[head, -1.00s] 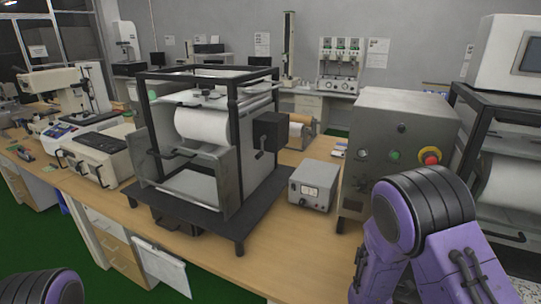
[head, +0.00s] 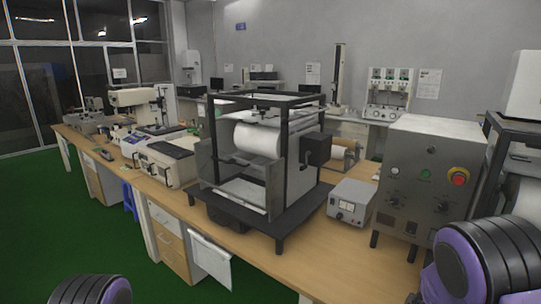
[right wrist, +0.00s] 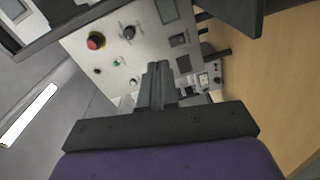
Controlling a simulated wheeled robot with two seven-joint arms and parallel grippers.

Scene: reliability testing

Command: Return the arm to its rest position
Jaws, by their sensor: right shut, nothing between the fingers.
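My right gripper (right wrist: 158,72) shows in the right wrist view with its dark fingers together and nothing between them. It points toward the grey control box (right wrist: 140,55), whose panel has a red button and a green button and appears tilted. The gripper looks apart from the panel, though the exact gap is unclear. In the head view my purple and black right arm (head: 485,265) is at the lower right corner; its gripper is out of that view. Only a rounded part of my left arm (head: 92,289) shows at the bottom left; the left gripper is not seen.
In the head view the control box (head: 425,175) stands on the wooden bench (head: 262,252), close behind my right arm. A small grey meter box (head: 351,203) and a black-framed roller machine (head: 262,150) stand left of it. Green floor (head: 50,220) is clear at left.

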